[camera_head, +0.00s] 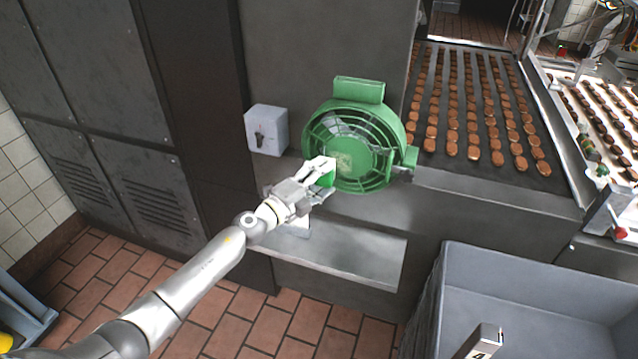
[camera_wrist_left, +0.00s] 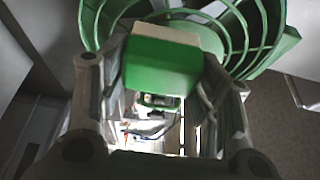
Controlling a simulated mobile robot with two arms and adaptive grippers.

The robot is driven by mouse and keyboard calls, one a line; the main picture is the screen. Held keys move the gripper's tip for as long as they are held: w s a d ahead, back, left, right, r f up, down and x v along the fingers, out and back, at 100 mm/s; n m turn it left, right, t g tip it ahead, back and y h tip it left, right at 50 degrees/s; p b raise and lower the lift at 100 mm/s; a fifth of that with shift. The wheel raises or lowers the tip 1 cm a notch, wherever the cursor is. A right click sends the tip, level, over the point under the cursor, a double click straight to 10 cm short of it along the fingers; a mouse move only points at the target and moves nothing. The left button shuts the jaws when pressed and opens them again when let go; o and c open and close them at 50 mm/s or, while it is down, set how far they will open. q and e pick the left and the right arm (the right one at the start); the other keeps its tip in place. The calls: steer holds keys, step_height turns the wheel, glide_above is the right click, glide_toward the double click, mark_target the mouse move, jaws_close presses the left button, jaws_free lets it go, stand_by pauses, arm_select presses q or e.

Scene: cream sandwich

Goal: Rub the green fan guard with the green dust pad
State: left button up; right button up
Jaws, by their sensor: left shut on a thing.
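The green fan guard (camera_head: 371,131) is a round slatted cage on the front of the machine, in the middle of the head view. It also fills the top of the left wrist view (camera_wrist_left: 262,35). My left gripper (camera_head: 326,172) is at the guard's lower left and is shut on the green dust pad (camera_head: 326,181). In the left wrist view the pad (camera_wrist_left: 160,66) is a green block with a pale layer, held between the fingers right in front of the guard. I cannot tell if the pad touches the guard. My right gripper does not show.
A grey switch box (camera_head: 267,130) is mounted left of the guard. A metal ledge (camera_head: 345,258) juts out below. A conveyor (camera_head: 480,170) with rows of brown biscuits runs at the right. A large grey bin (camera_head: 540,275) stands at the lower right.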

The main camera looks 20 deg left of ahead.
arm_select(q)
steer(key=shift+w+b, duration=0.3)
steer(key=shift+w, duration=0.75)
stand_by(0.5)
steer(key=shift+s+d+p, duration=0.1)
steer(key=shift+d+p, duration=0.55)
steer(key=shift+d, duration=0.55)
steer(key=shift+s+d, duration=0.1)
steer(key=shift+d, duration=0.8)
steer(key=shift+w+a+b, duration=0.15)
steer(key=shift+a, duration=0.7)
steer(key=shift+w+a+b, duration=0.1)
steer(key=shift+a+b, duration=0.05)
steer(key=shift+a, duration=0.65)
steer(key=shift+a+r, duration=0.15)
steer(key=shift+a, duration=0.35)
